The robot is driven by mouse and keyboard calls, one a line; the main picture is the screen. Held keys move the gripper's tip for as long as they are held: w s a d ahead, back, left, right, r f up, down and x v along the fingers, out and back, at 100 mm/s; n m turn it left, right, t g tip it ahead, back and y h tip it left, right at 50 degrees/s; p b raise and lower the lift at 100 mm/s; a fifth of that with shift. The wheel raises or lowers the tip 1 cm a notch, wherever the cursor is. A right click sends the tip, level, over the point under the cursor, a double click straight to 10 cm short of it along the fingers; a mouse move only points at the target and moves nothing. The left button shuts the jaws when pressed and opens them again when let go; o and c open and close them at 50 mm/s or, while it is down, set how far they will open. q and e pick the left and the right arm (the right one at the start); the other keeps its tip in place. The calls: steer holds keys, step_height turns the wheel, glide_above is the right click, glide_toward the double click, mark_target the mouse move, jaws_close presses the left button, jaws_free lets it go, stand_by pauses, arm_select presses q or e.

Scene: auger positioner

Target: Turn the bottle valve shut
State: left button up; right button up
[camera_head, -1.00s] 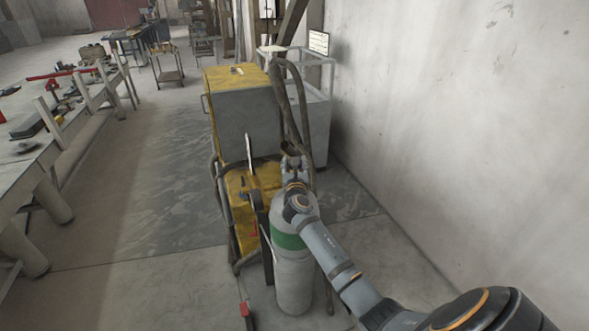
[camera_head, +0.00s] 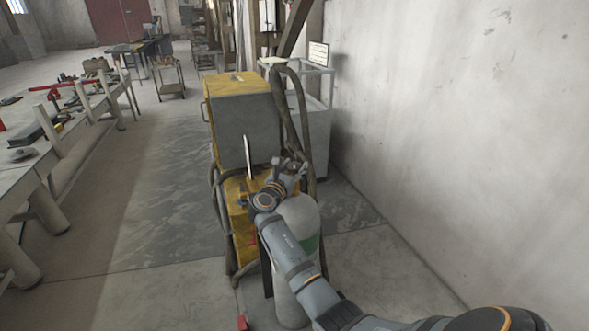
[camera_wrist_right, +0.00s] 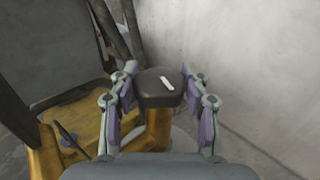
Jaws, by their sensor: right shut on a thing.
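The gas bottle (camera_head: 299,222) is light grey with a green band. The bottle valve (camera_wrist_right: 160,87) shows in the right wrist view as a dark rounded knob with a white mark, above a brass-coloured body. My right gripper (camera_head: 290,170) is at the top of the bottle. In the right wrist view its fingers (camera_wrist_right: 160,92) stand on both sides of the knob and are shut on it. My left gripper is in neither view.
The yellow and grey machine (camera_head: 242,112) stands just beyond the bottle, with dark hoses (camera_head: 305,125) looping beside it. A bare wall (camera_head: 450,130) is on the right. A workbench (camera_head: 30,150) with tools is on the left. The floor between is clear.

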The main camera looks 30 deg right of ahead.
mark_target(294, 164)
steer(key=o, duration=1.1)
steer(key=shift+o, duration=0.2)
step_height(294, 164, up, 10)
